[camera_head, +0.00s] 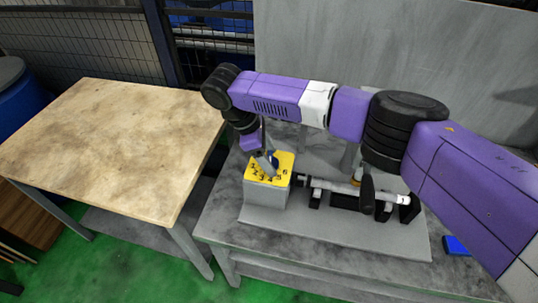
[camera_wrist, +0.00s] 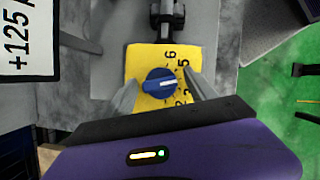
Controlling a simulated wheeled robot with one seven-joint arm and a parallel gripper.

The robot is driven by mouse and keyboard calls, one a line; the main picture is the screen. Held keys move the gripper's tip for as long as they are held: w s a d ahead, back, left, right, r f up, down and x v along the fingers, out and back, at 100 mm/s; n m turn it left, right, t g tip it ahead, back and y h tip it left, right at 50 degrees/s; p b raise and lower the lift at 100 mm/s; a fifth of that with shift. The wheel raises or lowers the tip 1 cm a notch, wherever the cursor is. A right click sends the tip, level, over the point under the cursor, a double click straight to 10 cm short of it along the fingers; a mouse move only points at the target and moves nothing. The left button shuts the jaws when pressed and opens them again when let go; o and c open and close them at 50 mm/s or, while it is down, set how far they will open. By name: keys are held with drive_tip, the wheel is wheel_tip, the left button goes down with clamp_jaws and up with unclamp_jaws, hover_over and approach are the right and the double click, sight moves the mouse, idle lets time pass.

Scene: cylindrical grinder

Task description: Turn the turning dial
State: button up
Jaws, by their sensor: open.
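The turning dial (camera_wrist: 160,82) is a round blue knob with a white pointer line, set on a yellow plate (camera_wrist: 143,58) marked with black numbers. In the wrist view its pointer line points to the right, toward the numbers. In the head view the yellow plate (camera_head: 284,163) tops a grey box on the grey table, and the dial is largely hidden by my gripper. My gripper (camera_wrist: 160,90) is open, with one finger on each side of the dial. I cannot tell whether the fingers touch it. In the head view my gripper (camera_head: 268,160) points down over the plate.
A grinder assembly (camera_head: 350,192) with a horizontal shaft stands right of the dial box. A wooden-topped table (camera_head: 110,140) stands to the left, with a gap between the tables. A blue item (camera_head: 456,246) lies at the right. A grey panel (camera_head: 400,50) rises behind.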

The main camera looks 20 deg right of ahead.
drive_tip(key=c, duration=1.3)
drive_tip(key=shift+m+g+p, duration=0.45)
drive_tip(key=shift+m+g, duration=0.05)
drive_tip(key=shift+m, duration=0.6)
drive_tip(key=shift+m+g+y+p, duration=0.35)
drive_tip(key=shift+m+y, duration=0.35)
drive_tip(key=shift+m, duration=1.1)
drive_tip(key=shift+w, duration=0.1)
drive_tip(key=o, duration=1.3)
